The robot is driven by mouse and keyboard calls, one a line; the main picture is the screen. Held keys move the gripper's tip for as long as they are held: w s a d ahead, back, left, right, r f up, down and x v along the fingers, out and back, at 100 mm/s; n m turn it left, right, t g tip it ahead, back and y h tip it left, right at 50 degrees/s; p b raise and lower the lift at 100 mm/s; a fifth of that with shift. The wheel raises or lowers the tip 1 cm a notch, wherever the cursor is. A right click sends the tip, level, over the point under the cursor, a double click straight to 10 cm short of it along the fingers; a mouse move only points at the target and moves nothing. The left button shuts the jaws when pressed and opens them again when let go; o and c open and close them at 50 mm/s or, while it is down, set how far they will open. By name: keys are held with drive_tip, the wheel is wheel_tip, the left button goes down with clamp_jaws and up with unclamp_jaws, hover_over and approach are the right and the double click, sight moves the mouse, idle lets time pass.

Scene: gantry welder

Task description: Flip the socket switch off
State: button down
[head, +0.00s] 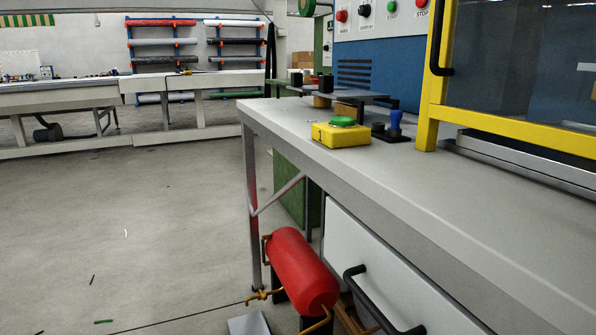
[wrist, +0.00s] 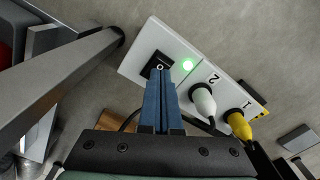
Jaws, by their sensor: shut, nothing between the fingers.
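In the wrist view, a white socket strip (wrist: 142,63) lies on the grey floor, running diagonally. A white plug (wrist: 204,103) sits in the socket marked 2 and a yellow plug (wrist: 239,124) in the one marked 1. My gripper (wrist: 159,73) is shut and empty, its blue fingertips over the switch and hiding part of it. I cannot tell whether they touch it. My gripper is not in the head view.
A metal leg (wrist: 55,85) crosses the left of the wrist view. Open floor (head: 120,220) lies left of the bench.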

drive_tip(key=shift+f+b, duration=0.75)
drive_tip(key=shift+f, duration=0.45)
idle(0.7)
drive_tip(key=shift+r, duration=0.15)
wheel_tip(320, 180, up, 7)
drive_tip(key=p, duration=0.8)
